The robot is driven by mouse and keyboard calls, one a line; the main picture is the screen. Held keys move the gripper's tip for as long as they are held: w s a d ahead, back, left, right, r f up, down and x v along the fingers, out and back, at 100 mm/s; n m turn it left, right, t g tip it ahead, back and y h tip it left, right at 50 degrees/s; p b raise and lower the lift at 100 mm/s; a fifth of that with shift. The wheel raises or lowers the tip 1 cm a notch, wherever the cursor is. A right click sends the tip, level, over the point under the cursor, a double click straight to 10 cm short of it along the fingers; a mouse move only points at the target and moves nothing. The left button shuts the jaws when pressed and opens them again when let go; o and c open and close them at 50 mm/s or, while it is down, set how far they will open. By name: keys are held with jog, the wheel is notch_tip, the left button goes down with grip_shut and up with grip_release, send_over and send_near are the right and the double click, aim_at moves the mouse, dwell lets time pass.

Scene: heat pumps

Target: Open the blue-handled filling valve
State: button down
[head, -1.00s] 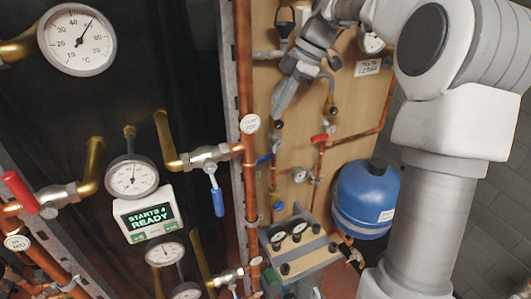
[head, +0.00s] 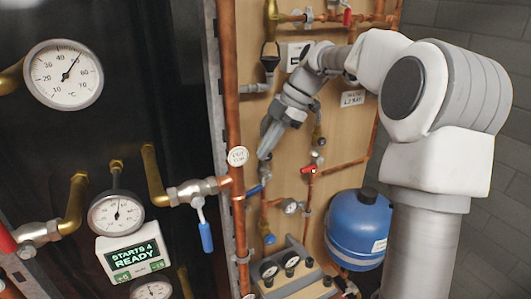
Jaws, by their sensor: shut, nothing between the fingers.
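My gripper (head: 264,155) is shut and empty, pointing down in front of the wooden board, just right of the tall copper pipe. A small blue lever (head: 255,191) sits a little below the fingertips, with a gap between them in the picture; their depth is hard to judge. A blue-capped fitting (head: 268,238) is lower on the board. A larger blue handle (head: 206,236) hangs straight down from a valve left of the copper pipe. I cannot tell from labels which blue handle is the filling valve.
A red-handled valve (head: 309,170) is close to the right of the gripper. A blue tank (head: 358,230) stands lower right, and small gauges (head: 290,262) sit below. The tall copper pipe (head: 229,110) runs beside the gripper.

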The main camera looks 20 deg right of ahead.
send_over(253, 193)
notch_tip(253, 193, down, 7)
jog(key=shift+w+d+f+b, duration=0.1)
jog(key=shift+d+f+b, duration=0.1)
jog(key=shift+f, duration=0.6)
jog(key=shift+d+f+b, duration=0.1)
jog(key=shift+f+b, duration=0.1)
jog(key=shift+f, duration=0.55)
jog(key=shift+a+f+h+b, duration=0.15)
jog(key=shift+f+h+b, duration=0.25)
jog(key=shift+h, duration=0.2)
jog(key=shift+a+f+h+b, duration=0.15)
jog(key=shift+f+h+b, duration=0.4)
jog(key=shift+h, duration=0.45)
jog(key=f+t+h, duration=0.1)
jog(key=h, duration=0.1)
jog(key=shift+f+n+h, duration=0.1)
jog(key=shift+n+h, duration=0.2)
jog(key=shift+w+d+f+p, duration=0.1)
jog(key=shift+d+f+p, duration=0.3)
jog(key=shift+f+p, duration=0.15)
jog(key=shift+d+f+p, duration=0.35)
jog(key=shift+f+p, duration=0.05)
jog(key=shift+f, duration=0.3)
jog(key=shift+w+d+f+p, duration=0.1)
jog(key=shift+d+f+p, duration=0.3)
jog(key=shift+f+p, duration=0.15)
jog(key=shift+f, duration=0.15)
